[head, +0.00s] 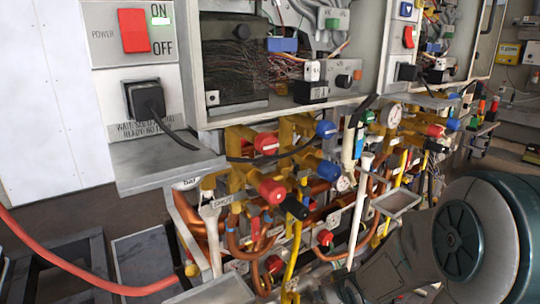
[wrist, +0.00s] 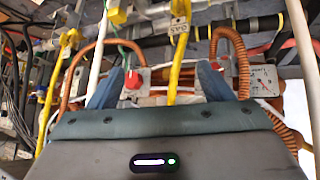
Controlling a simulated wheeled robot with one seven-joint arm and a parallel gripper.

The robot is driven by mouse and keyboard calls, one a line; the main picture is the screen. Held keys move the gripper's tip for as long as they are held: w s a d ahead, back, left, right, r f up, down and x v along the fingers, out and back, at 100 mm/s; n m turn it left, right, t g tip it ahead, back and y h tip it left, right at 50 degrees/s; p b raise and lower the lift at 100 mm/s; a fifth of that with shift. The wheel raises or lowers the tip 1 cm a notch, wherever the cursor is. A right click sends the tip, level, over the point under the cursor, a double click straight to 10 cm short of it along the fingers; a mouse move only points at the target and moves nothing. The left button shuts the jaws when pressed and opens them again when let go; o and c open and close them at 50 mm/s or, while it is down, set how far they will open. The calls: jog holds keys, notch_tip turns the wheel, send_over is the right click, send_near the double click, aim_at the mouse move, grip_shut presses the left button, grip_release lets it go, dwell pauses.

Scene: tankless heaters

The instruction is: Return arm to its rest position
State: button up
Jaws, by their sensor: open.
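My gripper (wrist: 160,82) shows in the wrist view with its two blue-grey fingers spread wide apart. Nothing is held between them. A yellow pipe, a red knob (wrist: 133,80) and copper pipes appear in the gap, beyond the fingers; I cannot tell how far off they are. In the head view my arm fills the lower right corner, in front of the pipework. My fingers cannot be made out there.
Open heater cabinets hang above, with a red power switch (head: 134,30) and a black plug (head: 147,100). Below are yellow pipes with red valve caps (head: 266,143), a gauge (head: 391,115) and copper pipes (head: 235,236). A red hose (head: 90,284) crosses lower left.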

jog(key=s+a+r+m+g+p, duration=0.1)
jog(key=s+r+m+g+p, duration=0.2)
jog(key=s+r+p, duration=0.7)
jog(key=s+r+g, duration=0.1)
jog(key=s+r, duration=0.3)
jog(key=r, duration=0.2)
jog(key=s+r+g, duration=0.1)
jog(key=s+r, duration=0.3)
jog(key=r, duration=0.2)
jog(key=shift+a+r+m+h, duration=0.3)
jog(key=shift+a+r+h, duration=0.05)
jog(key=shift+r+h, duration=0.05)
dwell(1.3)
